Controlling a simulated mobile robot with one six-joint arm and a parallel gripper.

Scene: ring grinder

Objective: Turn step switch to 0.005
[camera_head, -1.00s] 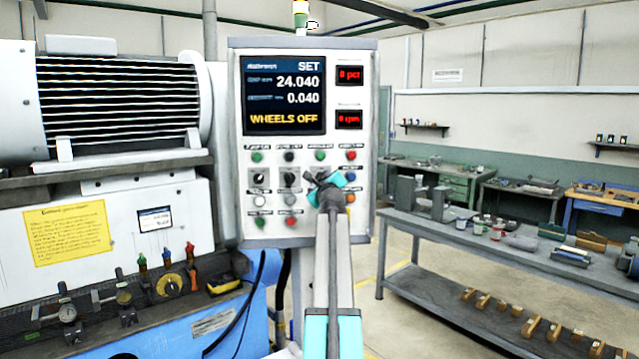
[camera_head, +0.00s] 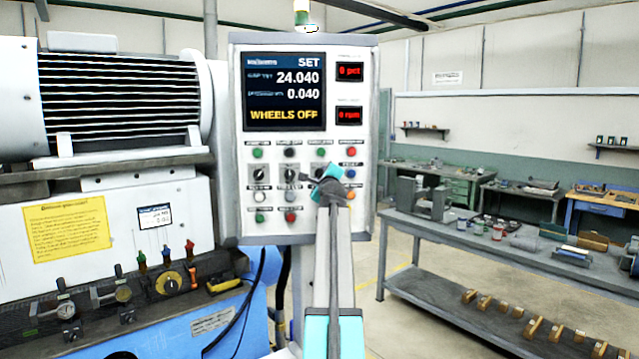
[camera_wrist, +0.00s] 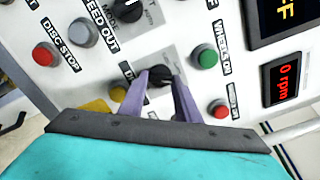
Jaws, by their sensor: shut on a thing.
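The panel's switches stand in a row under the screen. My gripper (camera_head: 318,185) is at the right-hand switch of that row and covers most of it in the head view. In the wrist view my gripper (camera_wrist: 160,80) has its two purple fingers shut on a black switch knob (camera_wrist: 161,74) on a grey plate. The held knob's label and scale marks are hidden, so its setting cannot be read. The screen (camera_head: 284,92) reads SET, 24.040, 0.040 and WHEELS OFF.
Two more black knobs, the left one (camera_head: 259,174) and the middle one (camera_head: 290,174), sit close by. Coloured push buttons surround them, including a green one (camera_wrist: 205,57) near the fingers. Two red readouts (camera_head: 349,72) are at the upper right. A workbench (camera_head: 450,240) stands to the right.

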